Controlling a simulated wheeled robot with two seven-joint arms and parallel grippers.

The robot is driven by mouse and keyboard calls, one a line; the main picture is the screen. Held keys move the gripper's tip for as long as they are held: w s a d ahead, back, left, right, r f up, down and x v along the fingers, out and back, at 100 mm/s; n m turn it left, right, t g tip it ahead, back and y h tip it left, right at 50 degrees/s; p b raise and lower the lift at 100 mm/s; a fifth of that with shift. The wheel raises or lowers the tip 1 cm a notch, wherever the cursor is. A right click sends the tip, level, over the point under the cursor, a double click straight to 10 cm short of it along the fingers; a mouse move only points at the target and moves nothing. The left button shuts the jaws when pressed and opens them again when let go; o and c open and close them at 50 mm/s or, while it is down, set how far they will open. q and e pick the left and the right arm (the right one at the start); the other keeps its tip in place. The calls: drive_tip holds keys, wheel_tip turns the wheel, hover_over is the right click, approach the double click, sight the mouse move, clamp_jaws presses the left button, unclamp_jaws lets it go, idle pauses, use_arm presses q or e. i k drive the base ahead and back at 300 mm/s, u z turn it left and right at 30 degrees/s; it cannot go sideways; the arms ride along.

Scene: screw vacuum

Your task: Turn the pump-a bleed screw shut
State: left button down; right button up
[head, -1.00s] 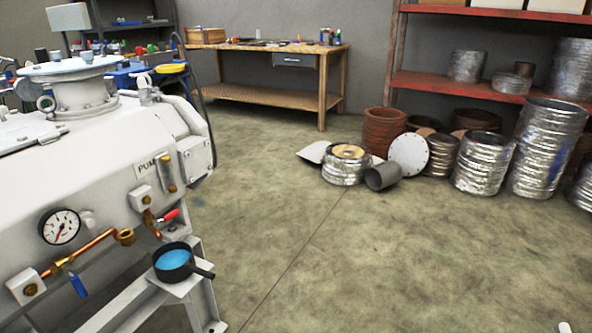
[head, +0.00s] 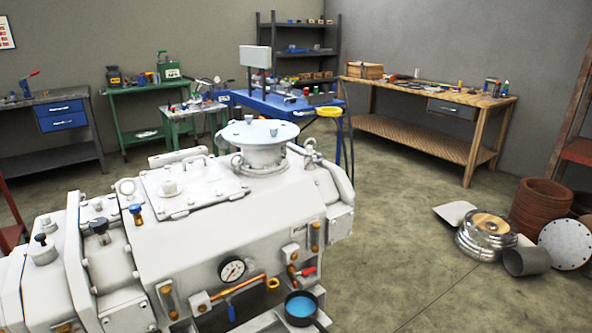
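A large white pump (head: 190,240) fills the lower left and middle of the head view. Its front carries a pressure gauge (head: 232,270), a copper pipe (head: 245,287) with a blue lever (head: 231,312), and a red-handled valve (head: 307,271). A blue knob (head: 136,212) and a black knob (head: 99,227) stand on its upper left part. I cannot tell which of these small fittings is the bleed screw. A dark pan of blue liquid (head: 300,307) sits below the red-handled valve. Neither of my grippers is in view.
A wooden workbench (head: 430,95) stands at the back right, and green benches (head: 145,95) and a grey bench (head: 48,101) at the back left. A blue cart (head: 285,101) is behind the pump. Rusty rings (head: 540,205) and a grey pipe (head: 527,261) lie on the right. Floor (head: 400,240) between is clear.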

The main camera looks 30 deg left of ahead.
sight(135, 208)
drive_tip(key=u, duration=4.15)
drive_tip(key=i, duration=0.55)
drive_tip(key=z, duration=1.6)
